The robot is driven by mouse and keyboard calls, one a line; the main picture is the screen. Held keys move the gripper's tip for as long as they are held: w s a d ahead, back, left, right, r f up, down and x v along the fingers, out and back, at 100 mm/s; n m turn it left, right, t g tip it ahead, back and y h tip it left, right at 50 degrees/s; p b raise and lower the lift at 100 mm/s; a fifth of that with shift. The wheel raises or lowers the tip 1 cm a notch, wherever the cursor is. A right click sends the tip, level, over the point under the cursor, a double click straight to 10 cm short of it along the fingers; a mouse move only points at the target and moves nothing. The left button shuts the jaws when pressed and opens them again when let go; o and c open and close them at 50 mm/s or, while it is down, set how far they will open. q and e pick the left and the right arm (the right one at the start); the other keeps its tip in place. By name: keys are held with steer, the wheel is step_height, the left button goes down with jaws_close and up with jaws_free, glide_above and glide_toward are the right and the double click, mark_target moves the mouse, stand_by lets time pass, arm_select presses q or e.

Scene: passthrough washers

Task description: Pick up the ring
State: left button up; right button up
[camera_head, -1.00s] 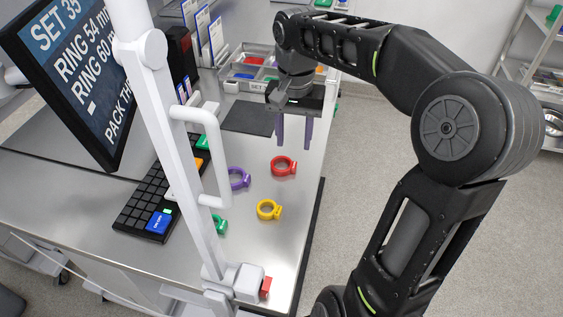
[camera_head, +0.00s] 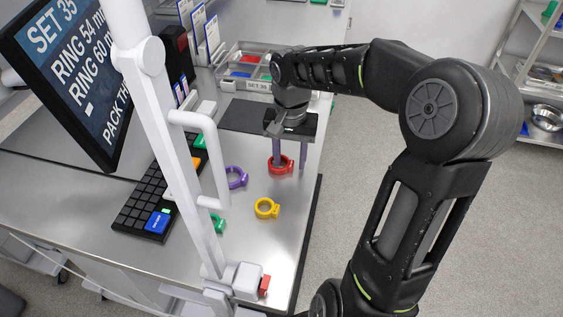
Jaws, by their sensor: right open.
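My right gripper (camera_head: 289,164) points down at the red ring (camera_head: 281,171) on the steel table (camera_head: 262,245). Its two purple-grey fingers are apart, one overlapping the ring in the picture and one just right of it. I cannot tell whether they touch the ring. A purple ring (camera_head: 237,179) lies to the left. A yellow ring (camera_head: 266,209) lies nearer the front. A green ring (camera_head: 218,223) is partly hidden behind a white post. My left gripper is not in view.
The white post with a handle (camera_head: 212,160) stands left of the rings. A black keyboard (camera_head: 150,197) and a monitor (camera_head: 65,75) are further left. A divided tray (camera_head: 243,72) stands at the back beyond a dark mat (camera_head: 240,115). The table's right edge is close to the gripper.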

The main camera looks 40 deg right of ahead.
steer(key=shift+f, duration=0.3)
stand_by(0.4)
jaws_close()
stand_by(0.4)
